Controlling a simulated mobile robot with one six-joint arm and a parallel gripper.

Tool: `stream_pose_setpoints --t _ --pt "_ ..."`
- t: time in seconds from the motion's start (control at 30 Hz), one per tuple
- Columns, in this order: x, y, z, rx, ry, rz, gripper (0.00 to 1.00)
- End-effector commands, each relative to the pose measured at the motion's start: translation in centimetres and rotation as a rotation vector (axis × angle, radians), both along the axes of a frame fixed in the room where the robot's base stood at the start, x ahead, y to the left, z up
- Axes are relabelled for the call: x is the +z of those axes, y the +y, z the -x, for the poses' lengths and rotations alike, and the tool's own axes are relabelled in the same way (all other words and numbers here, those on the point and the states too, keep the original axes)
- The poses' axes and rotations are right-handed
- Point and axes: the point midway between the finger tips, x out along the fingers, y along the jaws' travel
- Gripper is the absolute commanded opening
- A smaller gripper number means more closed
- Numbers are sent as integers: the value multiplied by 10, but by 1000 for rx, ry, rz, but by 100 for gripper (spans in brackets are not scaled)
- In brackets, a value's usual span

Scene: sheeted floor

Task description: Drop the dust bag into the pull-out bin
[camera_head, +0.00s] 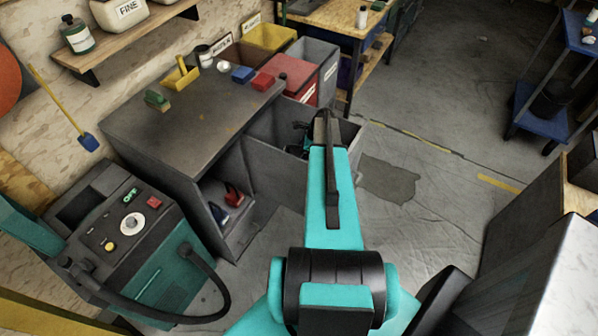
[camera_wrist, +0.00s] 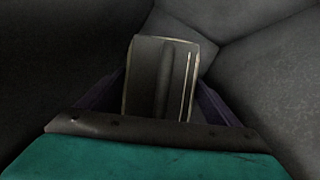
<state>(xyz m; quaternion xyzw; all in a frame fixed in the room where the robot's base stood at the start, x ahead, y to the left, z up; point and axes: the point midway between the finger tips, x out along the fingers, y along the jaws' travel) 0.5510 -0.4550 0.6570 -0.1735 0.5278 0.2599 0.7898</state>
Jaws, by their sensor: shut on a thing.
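My gripper (camera_head: 302,137) is inside the open top of the grey pull-out bin (camera_head: 268,178), which stands out from the dark workbench. In the wrist view my gripper (camera_wrist: 162,95) is shut on the dust bag (camera_wrist: 148,75), a dark grey-brown piece with a pale edge and a ridge down its face. Plain grey bin walls (camera_wrist: 265,65) surround it there. The gap between bag and bin floor cannot be judged. In the head view the bag cannot be told apart from the dark gripper, and my arm hides part of the bin.
The dark workbench (camera_head: 185,125) stands left of the bin, with small blocks and a yellow holder on top. Red (camera_head: 290,72), yellow (camera_head: 268,40) and grey (camera_head: 318,58) bins stand behind. A teal machine (camera_head: 130,235) with a hose is front left.

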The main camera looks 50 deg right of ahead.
Motion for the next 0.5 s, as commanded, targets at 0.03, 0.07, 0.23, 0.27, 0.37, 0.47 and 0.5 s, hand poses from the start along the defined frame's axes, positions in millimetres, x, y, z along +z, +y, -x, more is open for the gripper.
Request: stream_pose_setpoints --t 0.03,0.07,0.23,0.27,0.37,0.47,0.5 --pt "-5 0 0 0 1 -2 48" --pt "-9 -1 -1 0 1 -2 48" --pt "-30 -1 -1 0 1 -1 48" --pt "-33 -1 -1 0 1 -1 48" --pt "-41 0 -1 0 1 -1 48" --pt "-44 0 0 0 0 0 48" --pt "-44 0 0 0 -1 -1 48"
